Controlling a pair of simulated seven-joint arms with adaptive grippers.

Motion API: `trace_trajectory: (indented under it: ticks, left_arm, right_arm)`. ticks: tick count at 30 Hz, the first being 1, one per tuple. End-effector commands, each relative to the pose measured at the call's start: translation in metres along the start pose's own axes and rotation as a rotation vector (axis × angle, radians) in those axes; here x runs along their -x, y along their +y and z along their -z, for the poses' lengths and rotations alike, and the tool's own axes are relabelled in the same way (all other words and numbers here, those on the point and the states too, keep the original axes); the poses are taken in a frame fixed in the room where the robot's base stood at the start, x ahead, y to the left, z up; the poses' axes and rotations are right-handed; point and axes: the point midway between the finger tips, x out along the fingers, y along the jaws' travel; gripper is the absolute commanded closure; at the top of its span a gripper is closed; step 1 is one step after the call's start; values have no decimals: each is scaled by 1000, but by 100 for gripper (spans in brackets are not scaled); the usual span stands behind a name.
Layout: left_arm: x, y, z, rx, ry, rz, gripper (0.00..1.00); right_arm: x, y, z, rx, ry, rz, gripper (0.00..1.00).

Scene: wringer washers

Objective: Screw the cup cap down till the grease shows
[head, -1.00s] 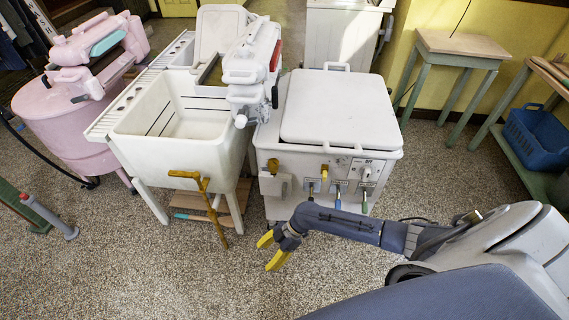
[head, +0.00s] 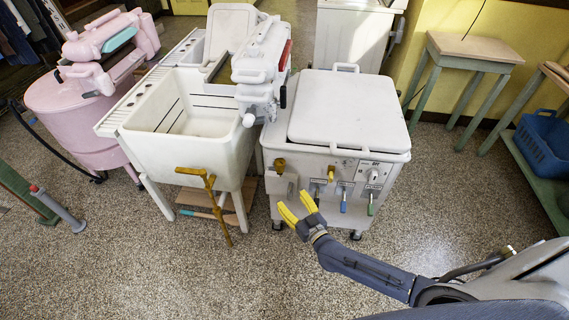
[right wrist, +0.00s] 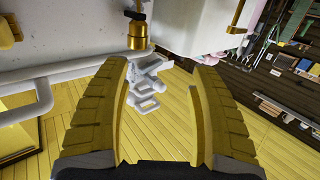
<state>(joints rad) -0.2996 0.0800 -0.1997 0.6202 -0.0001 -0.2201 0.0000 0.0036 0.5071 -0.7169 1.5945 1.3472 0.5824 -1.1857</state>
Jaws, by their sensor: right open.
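A brass cup with a rounded cap (head: 279,164) stands on a small white box at the front left of the white washer (head: 348,110). A yellow-brass fitting (head: 331,174) shows further right on the same front. My right gripper (head: 296,201) is open and empty, its yellow fingers spread just below and in front of the box, apart from the cup. In the right wrist view a brass cup-like part (right wrist: 137,33) shows at the top, beyond the open fingers. Whether grease shows at the cap cannot be told. My left gripper is out of view.
Levers with coloured grips (head: 344,205) hang on the washer's front, right of the box.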

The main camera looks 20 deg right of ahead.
Motion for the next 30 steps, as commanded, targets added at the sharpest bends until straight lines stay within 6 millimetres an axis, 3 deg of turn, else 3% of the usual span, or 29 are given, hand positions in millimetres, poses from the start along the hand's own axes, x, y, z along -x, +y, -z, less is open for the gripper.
trace_trajectory:
  ticks: [4, 11, 30]
  left_arm:
    - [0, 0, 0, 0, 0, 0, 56]
    - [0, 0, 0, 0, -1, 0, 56]
    - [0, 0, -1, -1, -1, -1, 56]
  right_arm:
    - [1, 19, 8, -20, 37, -84, 38]
    - [-6, 29, 12, -20, 51, -123, 38]
    - [-111, 41, 18, -18, 51, -121, 38]
